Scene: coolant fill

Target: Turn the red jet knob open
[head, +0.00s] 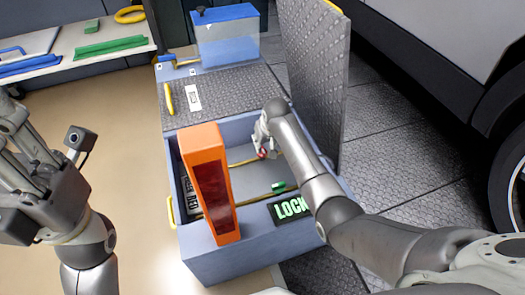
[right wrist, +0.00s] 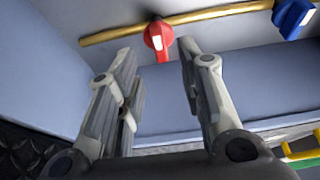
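The red jet knob (head: 262,154) is a small red handle on a yellow pipe inside the open blue-grey box (head: 240,250). In the right wrist view the red knob (right wrist: 157,37), with a pale mark, lies just beyond and between the fingertips. My right gripper (head: 262,138) reaches down into the box by the knob. Its fingers stand apart in the right wrist view (right wrist: 157,55), with nothing held between them. My left gripper (head: 12,118) is at the left edge, away from the box and partly cut off; its finger opening is unclear.
A tall orange block (head: 207,185) stands at the box's front left. A green handle (head: 278,187) and a green LOCK sign (head: 290,208) are near the right wall. A raised plate (head: 312,70) borders the right side. A blue knob (right wrist: 292,16) shares the pipe.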

